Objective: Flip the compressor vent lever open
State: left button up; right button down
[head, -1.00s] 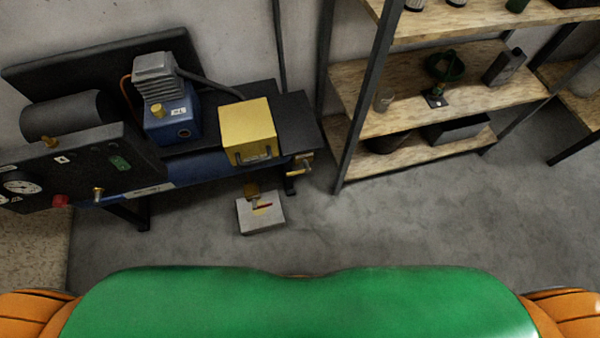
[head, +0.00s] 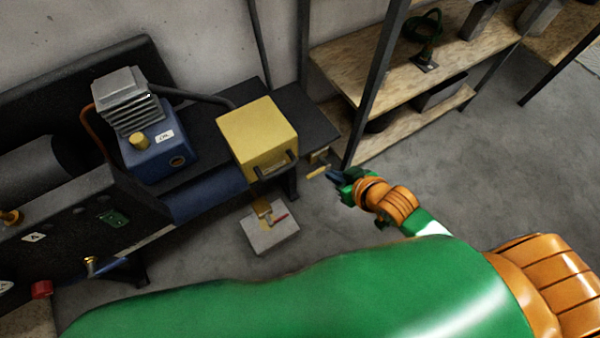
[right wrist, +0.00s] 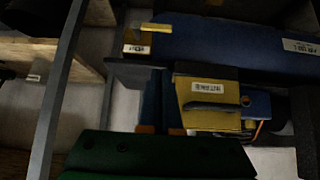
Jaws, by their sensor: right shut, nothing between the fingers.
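The compressor is a dark bench unit with a blue tank (head: 205,198) and a grey-finned pump (head: 130,100). A small yellow lever (head: 317,173) sticks out at its right end; the right wrist view shows a yellow bar (right wrist: 156,28) beside a small label there. A second valve with a red-tipped handle (head: 278,218) stands on a pale floor block (head: 268,240). My right gripper (head: 333,176) is shut and empty, just right of the yellow lever. In the right wrist view its fingers (right wrist: 165,90) appear apart from the bar. My left gripper is out of view.
A yellow box (head: 258,135) with a dark handle sits on the bench left of the lever. A shelf post (head: 375,85) and wooden shelves (head: 350,62) stand close behind my right gripper. Concrete floor (head: 480,170) to the right is clear.

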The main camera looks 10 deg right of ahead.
jog(key=b, duration=0.4)
send_over(317, 173)
jog(key=s, duration=0.2)
notch_tip(317, 173, down, 7)
jog(key=shift+w+a+f+b, duration=0.1)
jog(key=shift+a+f+b, duration=0.15)
jog(key=shift+f, duration=0.4)
jog(key=shift+w+a+f+b, duration=0.15)
jog(key=shift+f+b, duration=0.1)
jog(key=shift+f, duration=0.35)
jog(key=shift+s+f, duration=0.1)
jog(key=shift+f, duration=0.55)
